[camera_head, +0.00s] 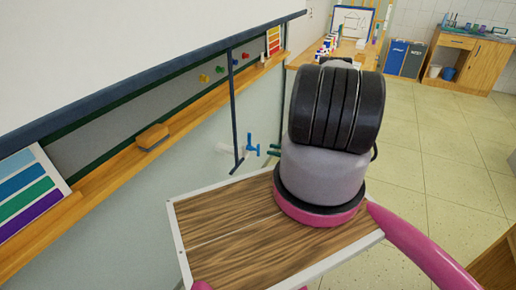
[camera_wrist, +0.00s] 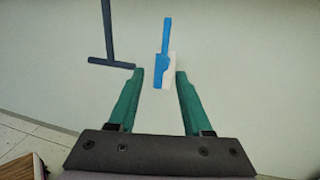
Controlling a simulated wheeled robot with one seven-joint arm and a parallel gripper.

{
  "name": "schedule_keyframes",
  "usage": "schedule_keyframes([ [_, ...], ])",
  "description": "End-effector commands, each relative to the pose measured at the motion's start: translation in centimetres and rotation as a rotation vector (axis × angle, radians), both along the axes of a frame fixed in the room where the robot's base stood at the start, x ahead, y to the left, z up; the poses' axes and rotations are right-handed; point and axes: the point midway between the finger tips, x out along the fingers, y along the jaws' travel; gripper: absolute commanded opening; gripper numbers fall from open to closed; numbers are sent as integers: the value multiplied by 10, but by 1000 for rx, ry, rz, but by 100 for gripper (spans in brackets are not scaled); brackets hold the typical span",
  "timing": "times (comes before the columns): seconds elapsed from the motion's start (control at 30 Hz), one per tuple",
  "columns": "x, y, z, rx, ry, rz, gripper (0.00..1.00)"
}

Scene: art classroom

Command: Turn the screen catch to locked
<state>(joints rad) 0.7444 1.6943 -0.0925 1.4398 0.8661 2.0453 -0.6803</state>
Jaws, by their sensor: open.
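The screen catch is a blue lever (camera_wrist: 165,48) on a small white base (camera_wrist: 172,68) on the pale wall. In the wrist view the lever stands nearly upright. My gripper (camera_wrist: 159,73) is open, with its green fingers spread to either side of the catch's lower end. Nothing is between the fingers that I can see gripped, and whether they reach the lever's depth is unclear. In the head view the blue catch (camera_head: 253,145) shows just left of my gripper's green fingertips (camera_head: 272,150). My arm hides most of the gripper there.
A dark T-shaped pull bar (camera_head: 233,115) hangs from the white screen (camera_head: 120,45), close left of the catch. A wooden ledge (camera_head: 105,172) with an eraser (camera_head: 152,137) runs along the wall. Open floor (camera_head: 440,140) lies to the right.

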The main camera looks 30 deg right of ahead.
Motion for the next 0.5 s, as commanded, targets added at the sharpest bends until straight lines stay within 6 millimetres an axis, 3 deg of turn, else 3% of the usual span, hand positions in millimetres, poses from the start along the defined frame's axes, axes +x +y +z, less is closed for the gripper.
schedule_keyframes([
  [0.2,28,34,0,-1,-1,5,50],
  [0.5,49,56,0,-1,0,2,50],
])
